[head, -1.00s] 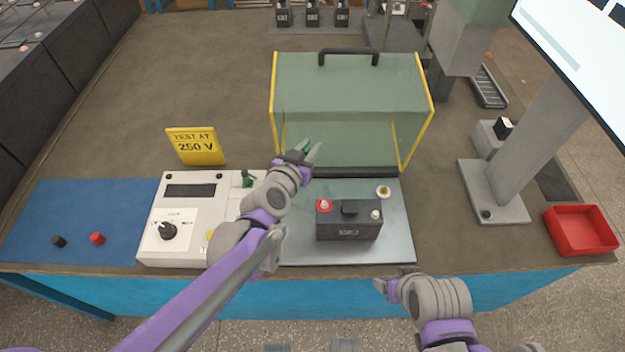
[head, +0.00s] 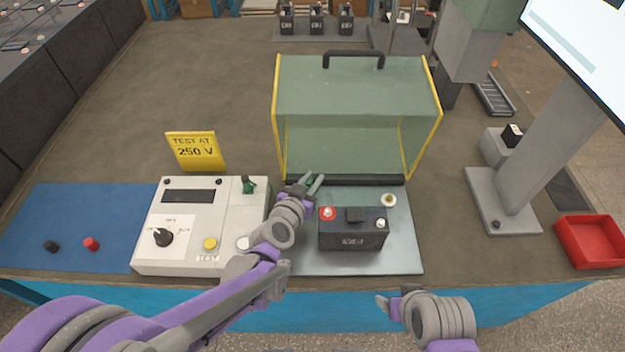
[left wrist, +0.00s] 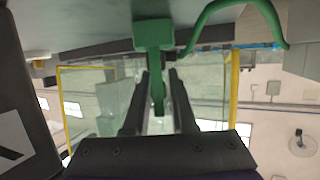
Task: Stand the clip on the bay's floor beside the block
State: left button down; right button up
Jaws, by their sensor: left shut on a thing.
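The green clip (left wrist: 153,35) is between the fingers of my left gripper (left wrist: 158,95) in the left wrist view, its wide head against the grey floor in the picture. I cannot tell whether it touches. In the head view my left gripper (head: 312,182) is shut on the clip, low at the left back of the bay's grey floor (head: 398,235). The black block (head: 353,236), with a red-based post, stands upright right of the gripper, apart from it. It appears as a dark face (left wrist: 30,70) in the left wrist view. My right gripper (head: 395,303) is before the table edge; its jaw gap is unclear.
A clear hood with yellow edges (head: 276,120) stands behind the block. The white tester (head: 145,235) is to the left, with a green plug (head: 248,185). A green lead (left wrist: 240,8) loops beside the clip. A red tray (head: 590,242) is at far right.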

pick_arm(q)
jog(key=shift+f, duration=0.1)
jog(key=c, duration=1.2)
grip_release()
jog(key=shift+f, duration=0.1)
jog(key=o, duration=0.5)
jog(key=shift+c, duration=0.2)
jog(key=shift+r, duration=0.25)
jog(key=p+v, duration=0.1)
jog(key=v, duration=0.6)
jog(key=shift+s+a, duration=0.15)
jog(key=shift+s, duration=0.1)
